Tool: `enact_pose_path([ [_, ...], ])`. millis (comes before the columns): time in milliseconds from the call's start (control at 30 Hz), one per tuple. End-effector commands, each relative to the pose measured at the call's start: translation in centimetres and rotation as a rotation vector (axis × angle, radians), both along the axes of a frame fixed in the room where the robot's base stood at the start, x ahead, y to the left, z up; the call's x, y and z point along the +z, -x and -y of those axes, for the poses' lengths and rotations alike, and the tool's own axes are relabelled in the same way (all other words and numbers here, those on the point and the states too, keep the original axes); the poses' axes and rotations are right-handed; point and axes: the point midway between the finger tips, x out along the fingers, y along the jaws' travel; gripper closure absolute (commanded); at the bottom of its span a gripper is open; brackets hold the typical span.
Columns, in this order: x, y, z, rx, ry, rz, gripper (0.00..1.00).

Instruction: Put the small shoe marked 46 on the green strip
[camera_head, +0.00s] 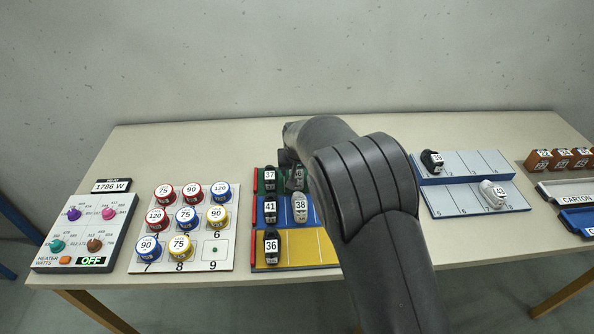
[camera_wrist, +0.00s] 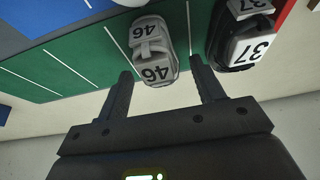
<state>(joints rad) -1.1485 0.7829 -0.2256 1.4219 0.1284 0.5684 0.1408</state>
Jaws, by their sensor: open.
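The small grey shoe marked 46 (camera_wrist: 152,52) rests on the green strip (camera_wrist: 85,58) in the wrist view, beside the black shoe marked 37 (camera_wrist: 240,38). My gripper (camera_wrist: 163,80) is open, with one finger on each side of the near end of shoe 46; no finger clearly touches it. In the head view, the grey shoe (camera_head: 297,178) shows on the back green row, partly covered by my arm, and shoe 37 (camera_head: 269,178) is to its left. My gripper is mostly hidden behind my arm there.
Shoes 41 (camera_head: 270,212) and 38 (camera_head: 300,208) stand on the blue strip, and shoe 36 (camera_head: 271,247) on the yellow strip. A blue-grey rack (camera_head: 462,165) with two shoes is to the right. A board of round tins (camera_head: 215,252) and a heater panel (camera_head: 62,228) are to the left.

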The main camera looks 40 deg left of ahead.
Motion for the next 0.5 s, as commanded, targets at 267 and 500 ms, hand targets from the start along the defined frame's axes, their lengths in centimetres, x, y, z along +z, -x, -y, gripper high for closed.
enact_pose_path([
  [267, 4.6, 1.3, 1.3, 0.000, -0.004, 0.001, 0.38],
  [500, 8.8, 2.6, 2.5, 0.001, -0.002, 0.002, 0.38],
])
